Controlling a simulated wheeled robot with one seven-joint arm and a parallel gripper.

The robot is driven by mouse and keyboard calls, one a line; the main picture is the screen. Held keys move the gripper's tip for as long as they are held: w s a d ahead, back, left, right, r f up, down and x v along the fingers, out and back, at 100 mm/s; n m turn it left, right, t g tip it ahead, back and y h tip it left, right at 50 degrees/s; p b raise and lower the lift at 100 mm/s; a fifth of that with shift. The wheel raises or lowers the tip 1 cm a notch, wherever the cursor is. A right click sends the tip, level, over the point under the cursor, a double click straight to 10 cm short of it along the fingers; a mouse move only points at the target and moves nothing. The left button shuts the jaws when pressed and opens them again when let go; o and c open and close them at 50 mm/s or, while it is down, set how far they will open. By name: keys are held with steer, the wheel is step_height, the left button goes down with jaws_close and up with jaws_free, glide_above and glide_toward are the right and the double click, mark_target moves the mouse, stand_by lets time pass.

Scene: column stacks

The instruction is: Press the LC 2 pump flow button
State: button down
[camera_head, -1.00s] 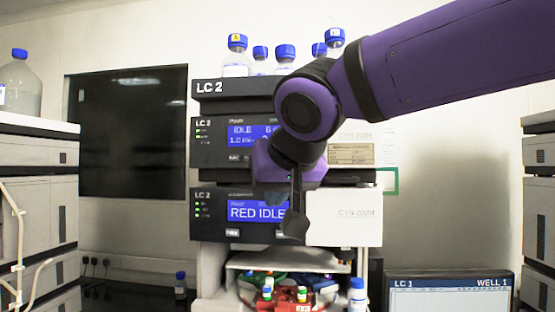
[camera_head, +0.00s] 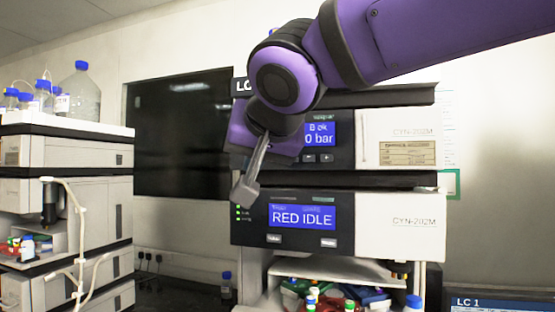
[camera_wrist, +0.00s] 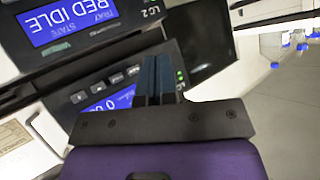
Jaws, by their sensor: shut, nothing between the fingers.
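The LC 2 pump module (camera_head: 408,136) is the upper unit, with a blue screen (camera_head: 320,134) reading "0 bar" in part. My arm hides its left side in the head view. Small buttons (camera_head: 318,157) sit below the screen, and the wrist view shows a tilted row of them (camera_wrist: 97,90) beside the pump screen (camera_wrist: 108,104). I cannot tell which is the flow button. My gripper (camera_head: 246,192) is shut and empty, pointing down and left at the stack's left side. Its fingers (camera_wrist: 158,62) overlap the pump panel's edge in the wrist view; contact cannot be told.
The tray unit (camera_head: 398,222) reading "RED IDLE" lies below the pump. Coloured vials (camera_head: 322,300) stand under it. Another instrument stack (camera_head: 68,150) with bottles on top stands at the left. A dark wall panel (camera_head: 182,135) and an open gap lie between the stacks.

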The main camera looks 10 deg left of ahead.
steer(key=w, duration=0.8)
steer(key=shift+w+d, duration=0.25)
steer(key=shift+d, duration=0.05)
steer(key=shift+w, duration=0.1)
stand_by(1.8)
steer(key=shift+w, duration=0.3)
steer(key=shift+w, duration=0.45)
stand_by(0.8)
steer(key=shift+s, duration=0.85)
steer(key=s, duration=0.5)
steer(key=shift+a, duration=0.2)
